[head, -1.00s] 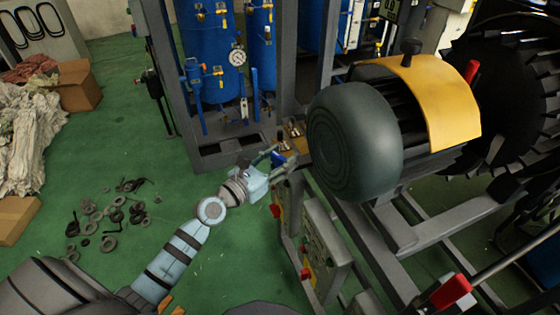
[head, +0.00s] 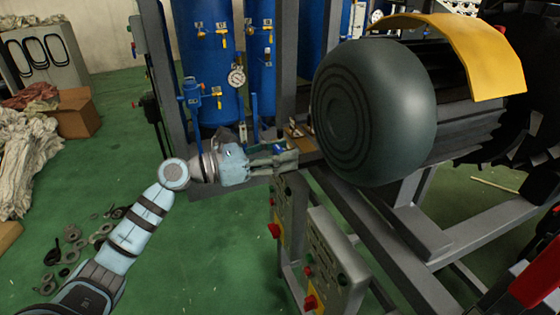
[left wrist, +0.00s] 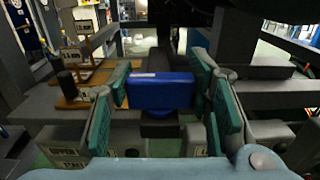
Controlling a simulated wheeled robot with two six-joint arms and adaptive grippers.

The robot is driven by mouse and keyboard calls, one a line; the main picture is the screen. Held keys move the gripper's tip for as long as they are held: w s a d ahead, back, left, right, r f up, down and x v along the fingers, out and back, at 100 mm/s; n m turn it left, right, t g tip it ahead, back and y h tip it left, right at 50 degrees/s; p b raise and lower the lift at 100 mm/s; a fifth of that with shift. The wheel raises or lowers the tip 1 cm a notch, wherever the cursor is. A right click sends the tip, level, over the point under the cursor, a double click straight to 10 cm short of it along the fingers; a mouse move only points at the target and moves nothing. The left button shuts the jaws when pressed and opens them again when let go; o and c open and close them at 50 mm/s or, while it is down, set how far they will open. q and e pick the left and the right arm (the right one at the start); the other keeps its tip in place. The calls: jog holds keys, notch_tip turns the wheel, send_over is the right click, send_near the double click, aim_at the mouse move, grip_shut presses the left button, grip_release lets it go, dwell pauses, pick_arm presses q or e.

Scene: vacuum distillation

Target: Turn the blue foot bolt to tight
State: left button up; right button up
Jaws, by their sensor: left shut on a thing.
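The blue foot bolt (left wrist: 160,90) shows in the left wrist view as a blue block between the two teal finger pads, above a dark base piece. My left gripper (head: 284,159) is at the corner of the grey machine frame, below and left of the big dark green motor. In the left wrist view, its fingers (left wrist: 162,100) stand on both sides of the blue block and are shut on it. In the head view the gripper mostly hides the bolt. My right gripper is not in view.
The dark green motor (head: 345,115) overhangs close to the right. Control boxes with red knobs (head: 333,260) hang on the frame below. Blue tanks (head: 208,60) stand behind. A wooden board with labelled small parts (left wrist: 85,85) lies left of the bolt.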

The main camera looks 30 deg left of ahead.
pick_arm(q)
jog(key=shift+f, duration=0.1)
jog(key=o, duration=1.2)
jog(key=shift+c, duration=0.2)
jog(key=shift+s+a, duration=0.1)
jog(key=shift+s, duration=0.05)
jog(key=v, duration=0.7)
jog(key=shift+a, duration=0.1)
